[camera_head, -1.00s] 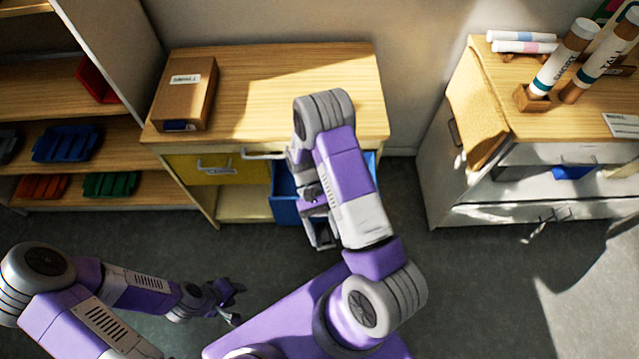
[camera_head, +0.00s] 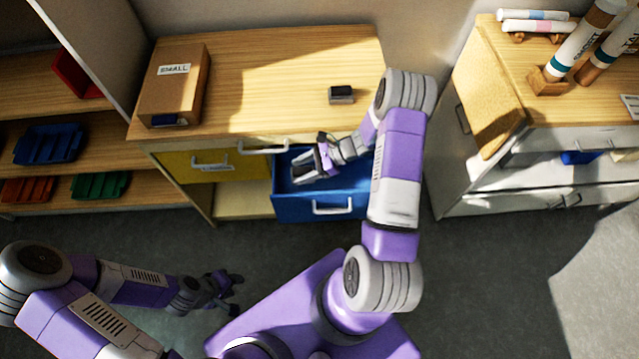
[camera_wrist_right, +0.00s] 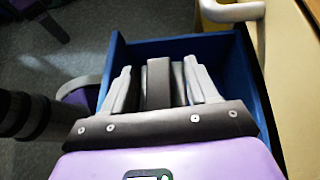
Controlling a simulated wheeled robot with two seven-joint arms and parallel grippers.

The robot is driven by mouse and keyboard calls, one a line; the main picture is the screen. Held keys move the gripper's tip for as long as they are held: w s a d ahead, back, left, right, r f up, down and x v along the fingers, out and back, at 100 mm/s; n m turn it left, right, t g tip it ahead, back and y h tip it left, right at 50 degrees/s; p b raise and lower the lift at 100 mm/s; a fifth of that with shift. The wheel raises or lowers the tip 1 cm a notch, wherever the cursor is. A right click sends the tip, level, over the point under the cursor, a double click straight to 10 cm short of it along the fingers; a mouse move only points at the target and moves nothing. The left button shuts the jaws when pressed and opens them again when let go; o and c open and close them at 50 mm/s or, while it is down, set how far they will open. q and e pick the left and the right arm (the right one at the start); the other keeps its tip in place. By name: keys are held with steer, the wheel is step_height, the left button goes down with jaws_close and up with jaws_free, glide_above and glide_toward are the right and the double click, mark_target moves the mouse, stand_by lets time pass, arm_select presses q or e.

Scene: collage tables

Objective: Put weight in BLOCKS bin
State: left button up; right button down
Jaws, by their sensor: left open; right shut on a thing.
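My right gripper (camera_head: 304,174) is over the open blue drawer (camera_head: 345,205) under the wooden tabletop. In the right wrist view, the right gripper (camera_wrist_right: 162,88) is shut on a dark grey thing (camera_wrist_right: 158,78), which may be the weight; the blue drawer walls (camera_wrist_right: 190,47) surround the fingers. How deep the fingers are in the drawer is hard to tell. A small black-and-grey block (camera_head: 341,95) lies on the tabletop. No BLOCKS label is readable. My left gripper (camera_head: 225,291) is open and empty, low over the floor at the left.
A brown box labelled SMALL (camera_head: 178,88) stands on the tabletop (camera_head: 265,80). A shut yellow drawer (camera_head: 195,164) is left of the blue one. Shelves with coloured trays (camera_head: 48,144) stand at the left. A white cabinet (camera_head: 490,185) with markers on top is at the right.

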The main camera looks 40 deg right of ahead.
step_height(320, 180, down, 9)
steer(key=shift+b, duration=1.05)
steer(key=shift+f, duration=0.1)
steer(key=shift+c, duration=1.4)
jaws_free()
steer(key=p+v, duration=0.1)
steer(key=v, duration=1.1)
steer(key=shift+p, duration=0.3)
